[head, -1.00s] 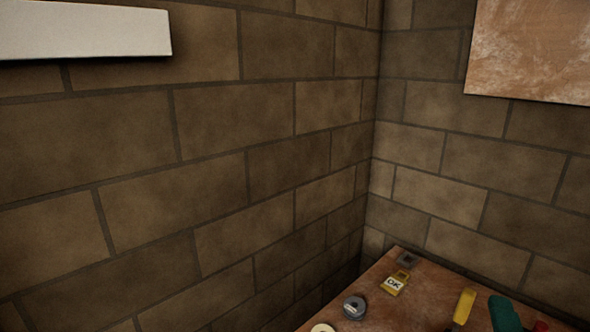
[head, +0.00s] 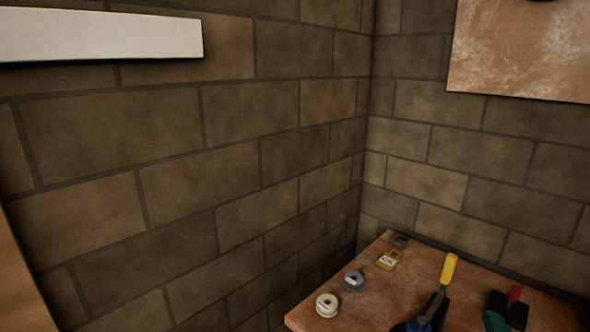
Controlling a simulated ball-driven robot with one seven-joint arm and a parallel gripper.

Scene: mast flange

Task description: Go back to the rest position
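My gripper and arm do not show in the head view, so I cannot see whether the gripper is open or shut. The view faces a corner of two brown block walls. A wooden bench top (head: 400,283) fills the lower right, with its left edge and corner in sight.
A white bar (head: 100,34) and a wooden board (head: 522,50) are on the walls.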

